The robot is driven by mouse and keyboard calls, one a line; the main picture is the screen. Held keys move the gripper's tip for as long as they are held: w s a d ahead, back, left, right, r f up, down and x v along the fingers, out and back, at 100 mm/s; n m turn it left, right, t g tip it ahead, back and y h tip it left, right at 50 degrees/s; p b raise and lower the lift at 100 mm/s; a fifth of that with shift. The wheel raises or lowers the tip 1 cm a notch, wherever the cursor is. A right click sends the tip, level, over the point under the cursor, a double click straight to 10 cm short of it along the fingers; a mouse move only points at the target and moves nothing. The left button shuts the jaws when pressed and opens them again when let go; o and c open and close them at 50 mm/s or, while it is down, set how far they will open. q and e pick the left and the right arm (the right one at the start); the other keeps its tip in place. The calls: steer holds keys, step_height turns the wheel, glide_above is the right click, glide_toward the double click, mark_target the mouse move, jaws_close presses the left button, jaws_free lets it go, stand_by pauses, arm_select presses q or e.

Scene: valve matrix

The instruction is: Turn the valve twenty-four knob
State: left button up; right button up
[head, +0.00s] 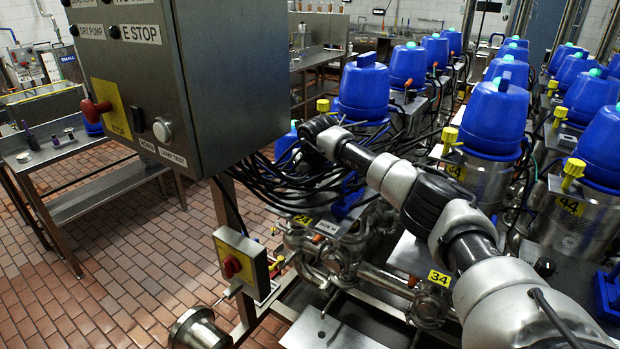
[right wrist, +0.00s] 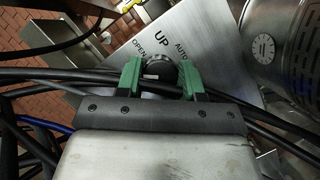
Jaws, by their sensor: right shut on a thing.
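In the right wrist view a black round knob (right wrist: 159,67) sits on a grey metal plate (right wrist: 215,45) marked OPEN, UP and AUTO. The two green fingers of my right gripper (right wrist: 160,76) are on either side of the knob and shut on it. In the head view a yellow tag 24 (head: 302,220) shows below the cables, near the far end of my right arm. The knob and the right fingertips cannot be made out there. My left gripper is not in view.
Black cables (head: 290,178) hang in a dense bundle beside my right arm. A grey control cabinet (head: 225,80) stands to the left, with a red-knobbed yellow box (head: 242,263) below. Blue-capped valves (head: 492,115) stand in rows on the right. The brick floor (head: 120,280) is open at left.

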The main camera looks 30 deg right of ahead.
steer(key=shift+m+h, duration=0.4)
steer(key=shift+m, duration=0.5)
steer(key=o, duration=0.9)
steer(key=b+v, duration=0.4)
steer(key=v, duration=0.7)
steer(key=shift+w, duration=0.1)
steer(key=shift+f, duration=0.1)
